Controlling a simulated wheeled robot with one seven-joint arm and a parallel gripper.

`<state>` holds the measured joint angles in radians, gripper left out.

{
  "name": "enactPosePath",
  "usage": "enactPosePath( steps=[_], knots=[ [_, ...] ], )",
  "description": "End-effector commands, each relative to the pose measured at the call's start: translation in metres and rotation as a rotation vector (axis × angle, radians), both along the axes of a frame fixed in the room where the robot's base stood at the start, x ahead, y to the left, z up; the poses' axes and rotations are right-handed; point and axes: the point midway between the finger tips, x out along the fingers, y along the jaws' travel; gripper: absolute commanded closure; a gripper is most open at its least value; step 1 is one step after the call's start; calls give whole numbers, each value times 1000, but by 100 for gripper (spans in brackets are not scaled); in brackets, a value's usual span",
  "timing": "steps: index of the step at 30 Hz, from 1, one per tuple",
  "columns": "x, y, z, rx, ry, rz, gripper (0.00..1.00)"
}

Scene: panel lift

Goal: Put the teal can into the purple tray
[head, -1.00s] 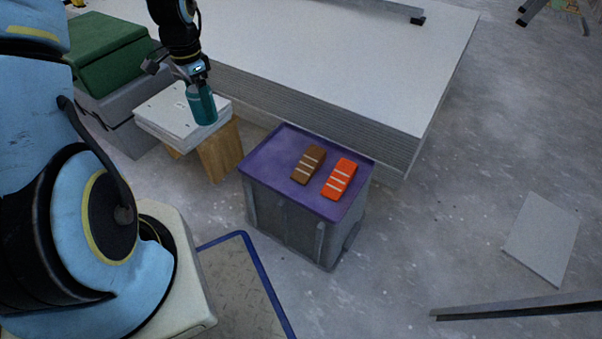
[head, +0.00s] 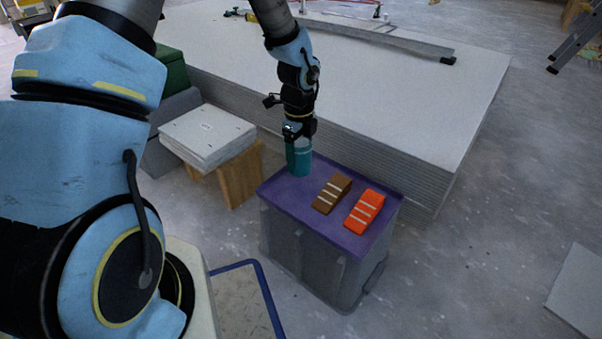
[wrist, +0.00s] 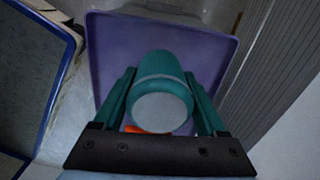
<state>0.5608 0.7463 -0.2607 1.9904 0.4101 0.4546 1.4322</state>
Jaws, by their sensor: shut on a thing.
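The teal can (head: 299,160) is upright in my gripper (head: 298,148), at the far left part of the purple tray (head: 281,194). My gripper is shut on the can, with a finger on each side of it in the wrist view (wrist: 162,98). The can (wrist: 160,68) appears over the tray surface (wrist: 108,52) there. I cannot tell whether its base touches the tray. The tray lies on top of a grey bin.
A brown block (head: 331,194) and an orange block (head: 364,211), both striped, lie on the tray right of the can. White panels (head: 206,135) on a wooden stand are to the left. A large panel stack (head: 400,110) stands close behind the tray.

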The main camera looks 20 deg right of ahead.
Motion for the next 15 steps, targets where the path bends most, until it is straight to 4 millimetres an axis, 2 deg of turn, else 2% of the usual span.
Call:
enactPosePath(
  steps=[1,6,15],
  knots=[
    [-1,0,-12,2,1,0,96],
    [-1,0,-39,2,1,0,96],
    [0,0,-40,0,0,1,96]
  ],
)
